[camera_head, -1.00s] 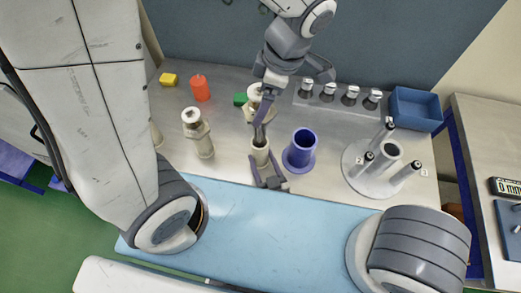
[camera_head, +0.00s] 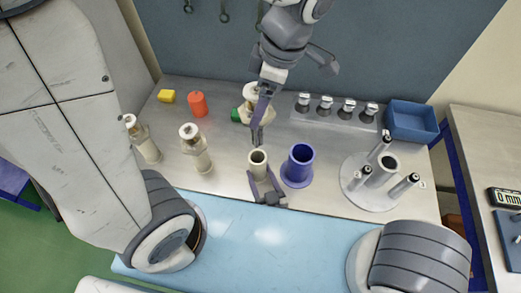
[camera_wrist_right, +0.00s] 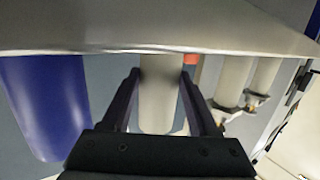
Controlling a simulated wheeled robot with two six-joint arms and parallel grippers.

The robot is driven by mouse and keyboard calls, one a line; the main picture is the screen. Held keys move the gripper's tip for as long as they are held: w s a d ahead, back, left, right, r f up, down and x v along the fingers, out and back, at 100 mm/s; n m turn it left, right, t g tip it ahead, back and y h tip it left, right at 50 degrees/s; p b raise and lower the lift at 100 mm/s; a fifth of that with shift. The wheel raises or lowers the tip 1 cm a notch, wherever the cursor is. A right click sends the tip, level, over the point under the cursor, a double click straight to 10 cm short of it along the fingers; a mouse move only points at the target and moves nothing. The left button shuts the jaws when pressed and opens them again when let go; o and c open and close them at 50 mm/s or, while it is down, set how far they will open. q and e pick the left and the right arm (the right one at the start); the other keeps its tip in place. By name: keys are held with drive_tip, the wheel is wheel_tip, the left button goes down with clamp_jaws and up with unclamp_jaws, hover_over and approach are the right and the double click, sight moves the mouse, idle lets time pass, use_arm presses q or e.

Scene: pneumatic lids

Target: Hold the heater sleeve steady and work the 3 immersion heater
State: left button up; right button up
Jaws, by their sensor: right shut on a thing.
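The cream heater sleeve (camera_head: 258,172) stands on the bench and fills the middle of the right wrist view (camera_wrist_right: 161,95). My right gripper (camera_head: 263,180) is shut around it from the front; its fingers (camera_wrist_right: 160,100) lie on both sides. My left gripper (camera_head: 258,138) points down from the back, its fingertips just above the sleeve's open mouth. They are seen edge-on, so whether they hold anything is unclear. One cream heater (camera_head: 251,90) shows partly hidden behind these fingers. Two more heaters (camera_head: 195,150) (camera_head: 146,146) stand to the left.
A blue flanged cylinder (camera_head: 299,160) stands close right of the sleeve. Further right are a round stand with posts (camera_head: 362,195), a rack of metal-capped items (camera_head: 335,115) and a blue bin (camera_head: 411,121). Orange (camera_head: 197,104), yellow (camera_head: 166,96) and green (camera_head: 236,115) pieces lie at the back left.

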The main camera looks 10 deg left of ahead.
idle(0.4)
drive_tip(key=o, duration=1.3)
drive_tip(key=shift+o, duration=0.2)
drive_tip(key=shift+s, duration=0.1)
drive_tip(key=v, duration=0.7)
drive_tip(key=shift+s, duration=0.2)
drive_tip(key=shift+v, duration=2.25)
drive_tip(key=shift+w+d, duration=0.1)
drive_tip(key=shift+d, duration=0.1)
